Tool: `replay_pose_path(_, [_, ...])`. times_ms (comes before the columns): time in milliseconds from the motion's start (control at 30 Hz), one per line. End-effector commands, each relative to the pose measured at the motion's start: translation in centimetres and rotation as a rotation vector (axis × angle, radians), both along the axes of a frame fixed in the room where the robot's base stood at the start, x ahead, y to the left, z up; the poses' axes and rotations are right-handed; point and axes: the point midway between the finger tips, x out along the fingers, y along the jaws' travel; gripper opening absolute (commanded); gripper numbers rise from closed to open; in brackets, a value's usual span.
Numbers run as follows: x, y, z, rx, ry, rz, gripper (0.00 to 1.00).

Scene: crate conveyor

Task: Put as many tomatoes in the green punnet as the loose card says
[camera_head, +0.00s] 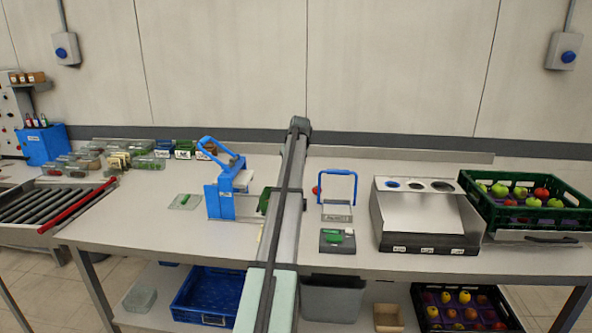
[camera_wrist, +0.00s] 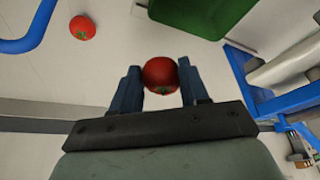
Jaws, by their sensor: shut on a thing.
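My gripper (camera_wrist: 160,85) is shut on a red tomato (camera_wrist: 160,72), with a finger on each side of it. The green punnet (camera_wrist: 205,12) is at the top edge of the wrist view, apart from the held tomato; its inside is not visible there. In the head view, the punnet (camera_head: 264,201) is partly hidden behind my arm, and my gripper cannot be made out. Another red tomato (camera_wrist: 82,28) lies on the table near a blue bar; it also shows in the head view (camera_head: 316,189). I cannot make out a loose card or its writing.
A blue sealer (camera_head: 221,199) stands left of the punnet. A green crate (camera_head: 475,213) of apples is far right. The left tabletop is partly clear.

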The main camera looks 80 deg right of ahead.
Motion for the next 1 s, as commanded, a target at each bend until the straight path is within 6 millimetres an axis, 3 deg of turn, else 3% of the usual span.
replay_pose_path(33, [0.4,2.0,0.5,-0.002,0.0,0.001,0.15])
replay_pose_path(100, [0.7,3.5,1.0,-0.002,0.0,0.0,0.15])
replay_pose_path(233, [1.1,5.0,1.5,-0.001,0.0,-0.001,0.15])
replay_pose_path(567, [1.1,5.0,0.1,0.0,0.0,-0.002,0.15])
replay_pose_path(1000, [1.1,5.0,-3.9,0.0,0.0,-0.001,0.15])
